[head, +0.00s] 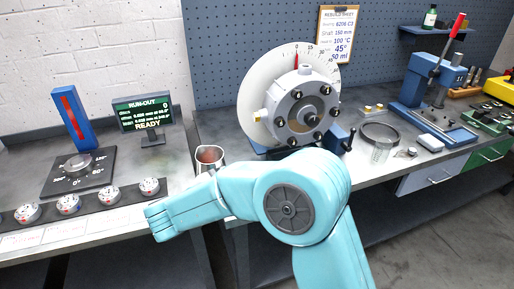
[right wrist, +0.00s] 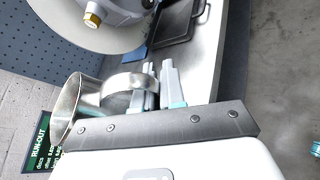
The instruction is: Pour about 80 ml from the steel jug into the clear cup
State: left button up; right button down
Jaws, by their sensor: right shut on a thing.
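The steel jug (head: 209,158) is at the front edge of the bench, left of the rotor, its open top facing up and a reddish-brown inside showing. In the right wrist view the jug (right wrist: 82,100) is beside my right gripper (right wrist: 157,88), whose fingers are shut on its looped handle. My teal right arm hides the lower jug and the gripper in the head view. I cannot tell whether the jug touches the bench. My left gripper is not in view.
The rotor with its white disc (head: 262,92) stands between jug and cup, behind them. A blue press (head: 425,80) is at the right. The run-out display (head: 142,113) and a row of dials (head: 68,204) are on the left bench. A gap separates the benches.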

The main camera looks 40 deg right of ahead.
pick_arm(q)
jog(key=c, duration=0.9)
pick_arm(e)
jog(key=s+a+f+n+t, duration=0.1)
jog(key=s+a+f, duration=0.1)
jog(key=f, duration=0.4)
jog(key=s+a+f+n+t+y, duration=0.1)
jog(key=s+a+f+t, duration=0.1)
jog(key=f, duration=0.5)
jog(key=s+a+f+n+t+y, duration=0.1)
jog(key=s+a+f+n, duration=0.1)
jog(key=s+a+f, duration=0.2)
notch_tip(320, 180, down, 4)
jog(key=shift+r, duration=0.25)
